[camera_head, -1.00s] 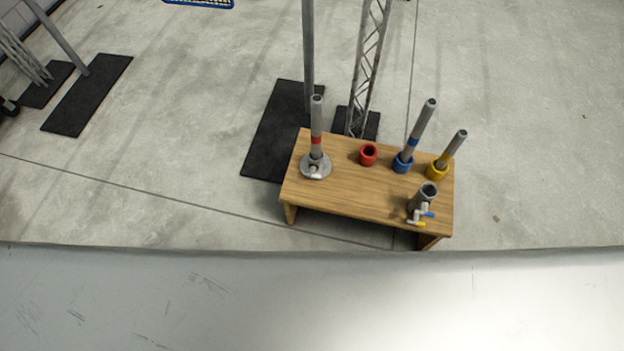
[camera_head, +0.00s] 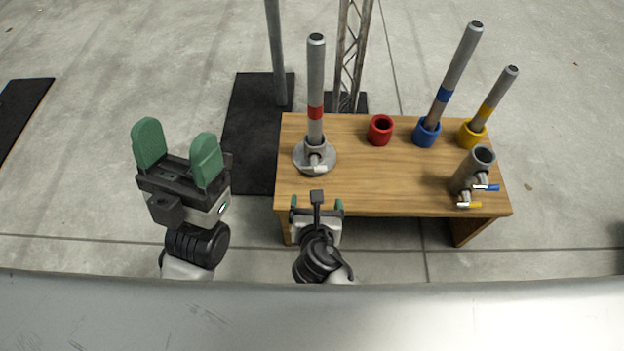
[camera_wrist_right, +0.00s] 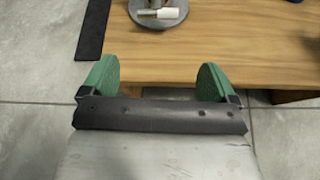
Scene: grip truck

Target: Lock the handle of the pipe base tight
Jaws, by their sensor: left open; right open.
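The pipe base (camera_head: 313,158) is a round grey metal flange with a short collar on the left part of the wooden table. A grey pipe with a red band (camera_head: 316,90) stands upright in it. Its handle (camera_head: 317,167) has a white grip and points toward the front; it also shows at the top of the right wrist view (camera_wrist_right: 160,13). My left gripper (camera_head: 178,152) is open and empty, left of the table, with green fingers pointing up. My right gripper (camera_head: 317,204) is open and empty at the table's front edge, in front of the base; its fingers show in the right wrist view (camera_wrist_right: 157,80).
The wooden table (camera_head: 375,185) also holds an empty red cup (camera_head: 380,130), a blue cup (camera_head: 426,132) and a yellow cup (camera_head: 471,133) with leaning pipes. A grey holder with blue and yellow handles (camera_head: 470,172) stands front right. The table middle is clear.

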